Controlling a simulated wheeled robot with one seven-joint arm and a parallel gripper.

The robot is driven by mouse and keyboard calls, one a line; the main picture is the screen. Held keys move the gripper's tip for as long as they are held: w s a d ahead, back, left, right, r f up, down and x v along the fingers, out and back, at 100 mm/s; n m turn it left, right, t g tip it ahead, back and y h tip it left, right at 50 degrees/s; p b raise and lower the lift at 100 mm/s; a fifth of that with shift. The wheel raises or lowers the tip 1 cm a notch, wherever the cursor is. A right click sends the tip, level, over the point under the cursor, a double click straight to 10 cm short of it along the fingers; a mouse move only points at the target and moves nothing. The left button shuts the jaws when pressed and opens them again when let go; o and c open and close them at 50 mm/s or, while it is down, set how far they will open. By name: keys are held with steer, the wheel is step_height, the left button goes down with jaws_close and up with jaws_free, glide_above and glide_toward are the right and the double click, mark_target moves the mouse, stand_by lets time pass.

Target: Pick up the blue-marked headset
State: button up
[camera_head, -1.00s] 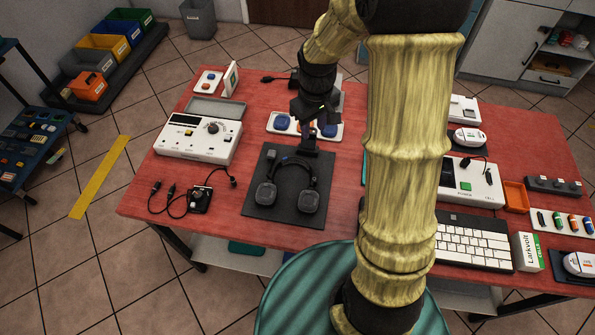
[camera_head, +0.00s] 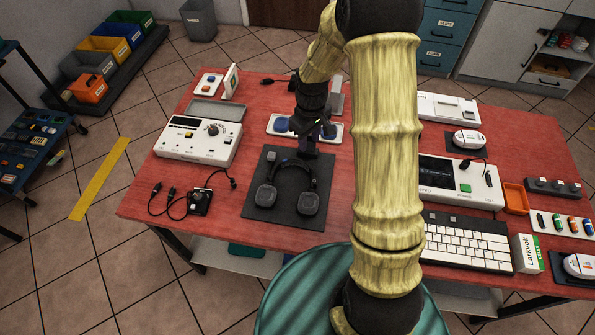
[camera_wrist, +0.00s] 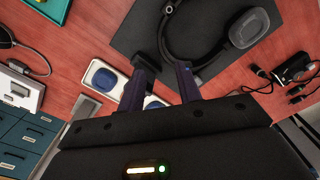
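The dark headset (camera_head: 308,203) lies on a black mat (camera_head: 262,213), ear cups toward the near edge and headband toward the far edge. A small blue spot shows on the band's upper left. In the wrist view, one round ear cup (camera_wrist: 248,28) and the curved band are visible; the rest is cut off by the top edge. My gripper (camera_head: 308,150) is at the band's far right side. In the wrist view, my gripper (camera_wrist: 165,66) has its two fingers apart, with the band just beyond their tips. Contact with the band cannot be told.
Behind my gripper is a white tray with blue round pieces (camera_head: 281,125). A white device (camera_head: 198,139) stands left, with a small cabled box (camera_head: 200,200) in front. A keyboard (camera_head: 467,241) and another device (camera_head: 461,183) are right of my arm.

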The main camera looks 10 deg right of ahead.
glide_above(307, 164)
step_height(307, 164, down, 6)
steer(key=shift+d+f, duration=0.1)
steer(key=shift+d, duration=0.05)
steer(key=shift+p, duration=0.3)
steer(key=shift+f+p, duration=0.6)
steer(key=shift+f, duration=1.95)
jaws_close()
